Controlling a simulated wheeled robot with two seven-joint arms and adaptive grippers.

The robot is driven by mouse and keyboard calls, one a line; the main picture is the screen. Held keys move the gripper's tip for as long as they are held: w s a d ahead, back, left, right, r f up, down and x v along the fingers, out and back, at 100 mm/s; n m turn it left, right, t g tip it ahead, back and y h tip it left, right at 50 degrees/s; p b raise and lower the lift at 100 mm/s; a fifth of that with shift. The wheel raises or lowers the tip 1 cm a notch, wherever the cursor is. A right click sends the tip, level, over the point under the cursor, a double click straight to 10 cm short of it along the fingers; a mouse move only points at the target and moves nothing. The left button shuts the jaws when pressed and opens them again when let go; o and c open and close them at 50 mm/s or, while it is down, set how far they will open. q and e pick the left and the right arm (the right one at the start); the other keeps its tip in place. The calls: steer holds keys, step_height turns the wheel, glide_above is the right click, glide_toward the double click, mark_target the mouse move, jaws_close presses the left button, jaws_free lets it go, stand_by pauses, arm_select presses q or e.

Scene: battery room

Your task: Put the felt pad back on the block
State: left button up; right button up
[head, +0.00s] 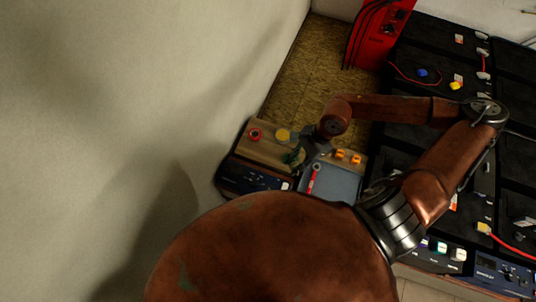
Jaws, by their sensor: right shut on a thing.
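A wooden block (262,148) stands near the wall, with a red ring (254,134) and a yellow round piece (283,135) on its top. My right gripper (297,156) is over the block's right end, pointing down and to the left. It is shut on a small dark green piece, which looks like the felt pad (291,157). The gripper partly hides the pad, and I cannot tell whether the pad touches the block. My left gripper is not in view.
A grey-blue tray (343,184) beside the block holds a red-handled tool (312,182). Two orange pieces (340,154) sit at its back edge. Black battery units (425,45) fill the right side; a red box (378,35) stands behind. The wall closes the left.

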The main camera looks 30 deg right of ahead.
steer(key=w+a+f, duration=0.2)
steer(key=w+f, duration=0.2)
steer(key=w, duration=0.4)
steer(key=b, duration=0.2)
glide_above(266, 156)
steer(key=s+d, duration=0.1)
steer(key=d, duration=0.1)
steer(key=f, duration=0.4)
steer(key=shift+a+f, duration=0.2)
steer(key=shift+f, duration=0.15)
steer(key=shift+w+a+f, duration=0.1)
steer(key=shift+w+f, duration=0.1)
steer(key=shift+f, duration=0.1)
steer(key=shift+w+f, duration=0.15)
steer(key=shift+f, duration=0.75)
steer(key=shift+w+f, duration=0.15)
steer(key=shift+f, duration=0.75)
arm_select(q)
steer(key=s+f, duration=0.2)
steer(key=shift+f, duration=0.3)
arm_select(e)
steer(key=shift+f+b, duration=0.2)
steer(key=shift+b, duration=0.15)
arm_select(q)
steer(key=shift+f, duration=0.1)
arm_select(e)
steer(key=o, duration=1.1)
